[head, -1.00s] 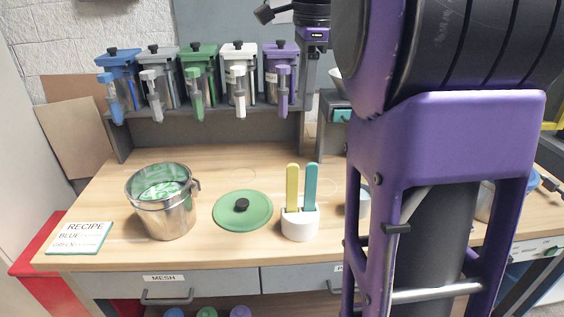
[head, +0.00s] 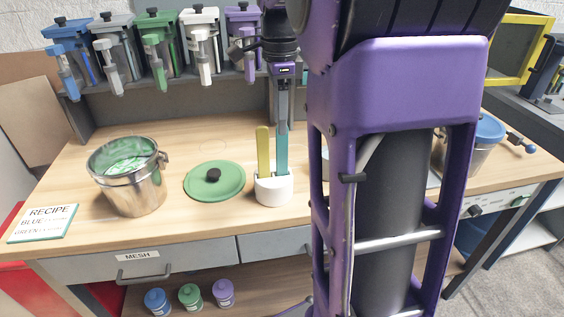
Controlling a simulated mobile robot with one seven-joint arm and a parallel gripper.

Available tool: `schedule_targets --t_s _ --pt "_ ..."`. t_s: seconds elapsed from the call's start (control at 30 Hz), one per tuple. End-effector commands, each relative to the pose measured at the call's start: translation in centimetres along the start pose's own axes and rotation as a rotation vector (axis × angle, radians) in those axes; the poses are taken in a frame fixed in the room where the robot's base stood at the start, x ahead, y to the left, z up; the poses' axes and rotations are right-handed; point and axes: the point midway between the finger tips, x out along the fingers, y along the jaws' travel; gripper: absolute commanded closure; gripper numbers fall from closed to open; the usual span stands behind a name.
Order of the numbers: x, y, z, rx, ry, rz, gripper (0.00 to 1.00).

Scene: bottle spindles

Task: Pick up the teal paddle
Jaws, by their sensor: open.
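The teal paddle (head: 282,151) stands upright in a white holder (head: 274,189) on the wooden worktop, beside a yellow paddle (head: 263,152). My gripper (head: 284,115) points down from above, at the top of the teal paddle. In the picture its fingers overlap the paddle's upper end. The jaws are open. I cannot tell from this view whether the fingers touch the paddle.
A metal pot (head: 130,182) with green contents and a green lid (head: 215,181) stand left of the holder. A recipe card (head: 43,222) lies at the left front. Dispensers hang on the back rack (head: 170,96). My arm hides the worktop right of the holder.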

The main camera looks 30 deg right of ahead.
Motion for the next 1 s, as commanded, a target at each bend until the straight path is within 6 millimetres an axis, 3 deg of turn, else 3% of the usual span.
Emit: schedule_targets --t_s 0.3,0.6,0.87,1.0 --pt "4.5 -0.1 -0.4 0.001 0.0 0.002 0.53" --pt "4.9 -0.1 -0.4 0.001 0.0 0.001 0.53" --pt "4.9 -0.1 -0.4 0.001 0.0 0.001 0.97" --pt "4.9 -0.1 -0.4 0.001 0.0 0.001 1.0"
